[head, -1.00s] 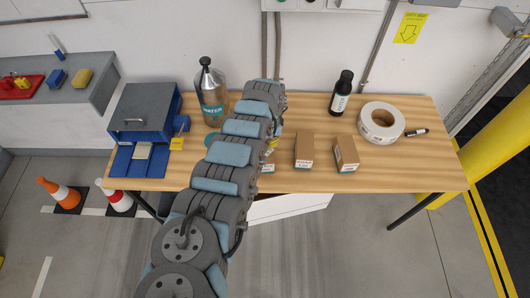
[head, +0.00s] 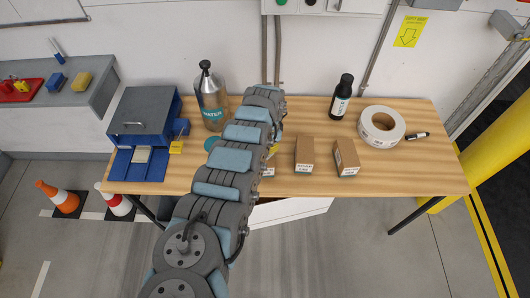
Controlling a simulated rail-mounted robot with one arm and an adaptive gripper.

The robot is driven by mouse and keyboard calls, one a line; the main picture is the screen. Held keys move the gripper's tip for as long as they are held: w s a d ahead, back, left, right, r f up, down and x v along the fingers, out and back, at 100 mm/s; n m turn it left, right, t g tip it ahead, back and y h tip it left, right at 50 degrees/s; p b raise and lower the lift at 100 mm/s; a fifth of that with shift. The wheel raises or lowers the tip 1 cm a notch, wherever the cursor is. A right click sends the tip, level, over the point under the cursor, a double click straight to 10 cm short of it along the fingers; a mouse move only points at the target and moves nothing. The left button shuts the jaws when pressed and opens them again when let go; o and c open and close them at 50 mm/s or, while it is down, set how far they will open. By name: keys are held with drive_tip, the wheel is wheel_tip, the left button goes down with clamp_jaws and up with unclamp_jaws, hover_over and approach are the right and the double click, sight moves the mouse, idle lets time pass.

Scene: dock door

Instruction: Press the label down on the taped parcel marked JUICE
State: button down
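Three small brown parcels stand in a row on the wooden table. The right parcel (head: 346,153) and the middle parcel (head: 304,151) show small white labels on their front faces. The left parcel (head: 268,171) is mostly hidden behind my arm; only a bit of its labelled front shows. The lettering is too small to tell which one reads JUICE. My arm reaches over the table from the bottom and ends near the left parcel. My gripper is hidden behind the arm, so its fingers do not show.
A metal WATER bottle (head: 211,99) and a blue machine (head: 146,128) stand left of my arm. The table (head: 408,175) is clear at front right.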

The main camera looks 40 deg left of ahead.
drive_tip(key=shift+f+b, duration=0.7)
drive_tip(key=shift+f, duration=0.25)
idle(0.8)
drive_tip(key=shift+r, duration=0.15)
idle(0.4)
wheel_tip(320, 180, up, 7)
drive_tip(key=p, duration=0.7)
idle(0.3)
